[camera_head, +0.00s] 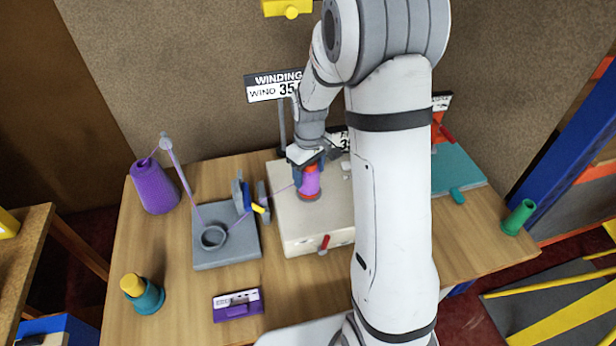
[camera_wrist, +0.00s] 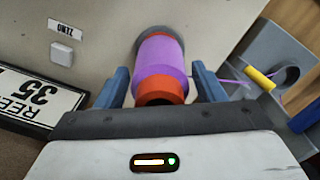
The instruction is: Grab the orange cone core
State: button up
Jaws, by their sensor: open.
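The orange cone core (camera_wrist: 158,93) stands on the cream winding machine (camera_head: 290,225) with purple yarn wound around its middle. Its orange end and a grey base show in the wrist view. In the head view the orange core (camera_head: 311,168) shows just under my gripper. My gripper (camera_wrist: 161,84) is open, with one blue finger on each side of the wound core. Small gaps seem to show between the fingers and the yarn. In the head view my gripper (camera_head: 308,172) comes down over the core from above, and my arm hides part of the machine.
A purple yarn cone (camera_head: 154,187) stands at the left, its thread running through a grey guide stand (camera_head: 226,256) to the core. A teal cone with a yellow top (camera_head: 142,293), a purple box (camera_head: 238,305) and a green spool (camera_head: 519,217) stand on the wooden table (camera_head: 185,320).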

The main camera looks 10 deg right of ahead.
jog(key=c, duration=1.1)
jog(key=shift+r, duration=0.15)
